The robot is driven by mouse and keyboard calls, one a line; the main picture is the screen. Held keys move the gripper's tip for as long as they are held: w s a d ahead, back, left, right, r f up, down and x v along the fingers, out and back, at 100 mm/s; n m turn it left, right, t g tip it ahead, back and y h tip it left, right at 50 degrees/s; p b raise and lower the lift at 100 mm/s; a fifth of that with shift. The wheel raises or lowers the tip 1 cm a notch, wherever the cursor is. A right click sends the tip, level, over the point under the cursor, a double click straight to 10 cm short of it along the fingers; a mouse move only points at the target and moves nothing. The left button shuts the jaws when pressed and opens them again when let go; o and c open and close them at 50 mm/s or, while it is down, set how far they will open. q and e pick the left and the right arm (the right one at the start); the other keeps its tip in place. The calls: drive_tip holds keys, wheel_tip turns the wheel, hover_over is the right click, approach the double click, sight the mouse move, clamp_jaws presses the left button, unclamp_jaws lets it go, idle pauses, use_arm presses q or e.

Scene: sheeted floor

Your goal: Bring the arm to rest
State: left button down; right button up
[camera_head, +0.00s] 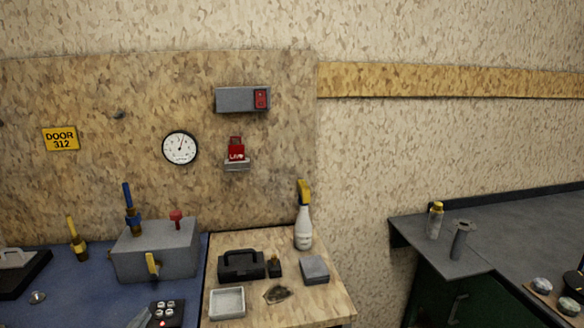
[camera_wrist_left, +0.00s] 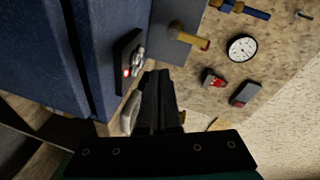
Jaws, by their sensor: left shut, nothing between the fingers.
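My left gripper (camera_wrist_left: 158,78) shows in the left wrist view as dark fingers pointing up the picture. The fingers lie together, shut and empty. They appear in front of the workbench area, to the right of a small button box with a lit red light (camera_wrist_left: 126,73). How far they are from the box I cannot tell. In the head view I cannot make out either gripper. My right gripper is in neither view.
The head view shows a grey valve box (camera_head: 155,252) on a blue bench, the button box (camera_head: 166,314), a wooden top with a spray bottle (camera_head: 303,228) and black toolbox (camera_head: 242,265), and a dark counter (camera_head: 500,240) at right. A gauge (camera_head: 180,148) hangs on the wall.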

use_arm(q)
drive_tip(key=s+d+f+n+g, duration=0.2)
drive_tip(key=s+d+n+g, duration=0.55)
drive_tip(key=s, duration=0.65)
drive_tip(key=s+d+f+n+g, duration=0.3)
drive_tip(key=s+d+n+g, duration=0.2)
drive_tip(key=s+d, duration=0.7)
drive_tip(key=s+a+f+g+b, duration=0.1)
drive_tip(key=s+f, duration=0.1)
drive_tip(key=f, duration=1)
drive_tip(key=s+a+f+b, duration=0.1)
drive_tip(key=s+a+f, duration=0.1)
drive_tip(key=f, duration=1)
drive_tip(key=s+a+f+g+b, duration=0.1)
drive_tip(key=s+a+f+b, duration=0.1)
drive_tip(key=s+f, duration=1.3)
drive_tip(key=shift+a+f+m+h, duration=0.2)
drive_tip(key=shift+f+m+h, duration=0.1)
drive_tip(key=shift+f+m, duration=0.15)
